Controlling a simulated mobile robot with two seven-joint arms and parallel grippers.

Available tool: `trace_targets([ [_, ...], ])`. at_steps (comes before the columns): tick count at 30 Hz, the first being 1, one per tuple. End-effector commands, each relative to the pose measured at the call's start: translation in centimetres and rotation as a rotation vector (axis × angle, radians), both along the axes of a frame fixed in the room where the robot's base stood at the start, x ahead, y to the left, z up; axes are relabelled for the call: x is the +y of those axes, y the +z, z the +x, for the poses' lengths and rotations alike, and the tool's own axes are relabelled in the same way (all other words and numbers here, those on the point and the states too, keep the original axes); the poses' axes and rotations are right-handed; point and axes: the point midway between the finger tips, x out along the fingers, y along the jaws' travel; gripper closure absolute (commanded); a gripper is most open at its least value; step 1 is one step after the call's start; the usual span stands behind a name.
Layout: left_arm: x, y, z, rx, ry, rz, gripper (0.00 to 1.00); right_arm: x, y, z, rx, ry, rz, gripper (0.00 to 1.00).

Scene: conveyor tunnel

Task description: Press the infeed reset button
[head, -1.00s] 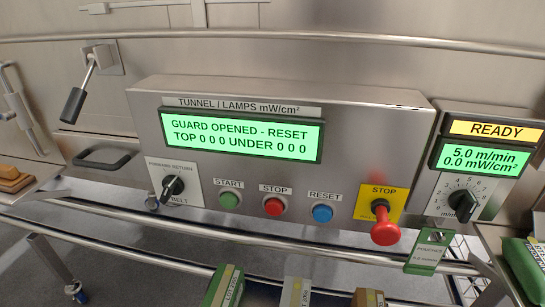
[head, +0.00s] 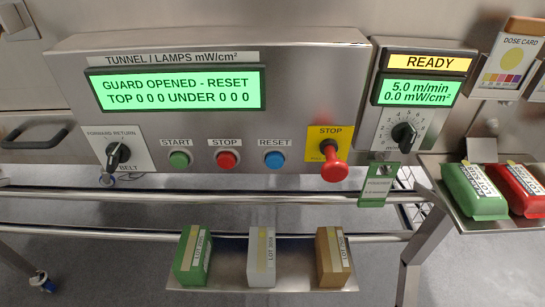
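A blue button labelled RESET (head: 274,160) sits on the steel tunnel and lamps panel (head: 310,100) in the head view. To its left are a red STOP button (head: 227,160) and a green START button (head: 179,160). The green display (head: 176,92) above reads "GUARD OPENED - RESET" and "TOP 0 0 0 UNDER 0 0 0". No button is labelled infeed in this view. Neither of my grippers shows, and nothing covers the buttons.
A rail (head: 200,196) runs below. A small shelf (head: 225,274) holds three boxes. Green and red packs lie on a tray (head: 455,208) at right.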

Motion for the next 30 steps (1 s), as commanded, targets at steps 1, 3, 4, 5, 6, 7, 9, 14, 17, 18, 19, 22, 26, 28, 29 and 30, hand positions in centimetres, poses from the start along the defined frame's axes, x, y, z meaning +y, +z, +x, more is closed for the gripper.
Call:
trace_targets([
  [1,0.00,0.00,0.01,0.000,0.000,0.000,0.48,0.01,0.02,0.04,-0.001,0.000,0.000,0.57],
  [3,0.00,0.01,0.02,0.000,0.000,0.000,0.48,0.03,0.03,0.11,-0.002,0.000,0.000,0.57],
  [4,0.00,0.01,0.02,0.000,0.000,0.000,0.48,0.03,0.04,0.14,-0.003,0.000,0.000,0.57],
  [5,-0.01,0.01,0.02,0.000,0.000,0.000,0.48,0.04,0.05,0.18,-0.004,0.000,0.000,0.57],
  [6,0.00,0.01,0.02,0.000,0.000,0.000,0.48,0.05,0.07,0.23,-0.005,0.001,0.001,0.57],
  [7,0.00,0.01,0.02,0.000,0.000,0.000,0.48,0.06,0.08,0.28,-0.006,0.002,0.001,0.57],
  [9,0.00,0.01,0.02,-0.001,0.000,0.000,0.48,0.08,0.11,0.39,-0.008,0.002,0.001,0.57],
  [14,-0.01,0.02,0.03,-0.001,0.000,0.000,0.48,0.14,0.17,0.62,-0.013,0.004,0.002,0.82],
  [17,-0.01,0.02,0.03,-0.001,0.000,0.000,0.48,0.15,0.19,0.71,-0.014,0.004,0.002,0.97],
  [18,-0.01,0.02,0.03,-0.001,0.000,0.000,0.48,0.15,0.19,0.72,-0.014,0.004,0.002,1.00],
  [19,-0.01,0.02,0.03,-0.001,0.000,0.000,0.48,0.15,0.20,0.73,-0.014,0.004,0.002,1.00],
  [22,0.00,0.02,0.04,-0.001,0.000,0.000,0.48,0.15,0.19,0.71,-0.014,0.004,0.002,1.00],
  [26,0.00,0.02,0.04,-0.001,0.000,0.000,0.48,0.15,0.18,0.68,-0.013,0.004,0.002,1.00],
  [28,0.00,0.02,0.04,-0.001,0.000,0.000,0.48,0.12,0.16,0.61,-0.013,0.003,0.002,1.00],
  [29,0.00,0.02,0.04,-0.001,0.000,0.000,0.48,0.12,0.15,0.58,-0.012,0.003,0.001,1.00],
  [30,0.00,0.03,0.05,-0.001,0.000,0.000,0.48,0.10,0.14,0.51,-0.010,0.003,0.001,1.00],
])
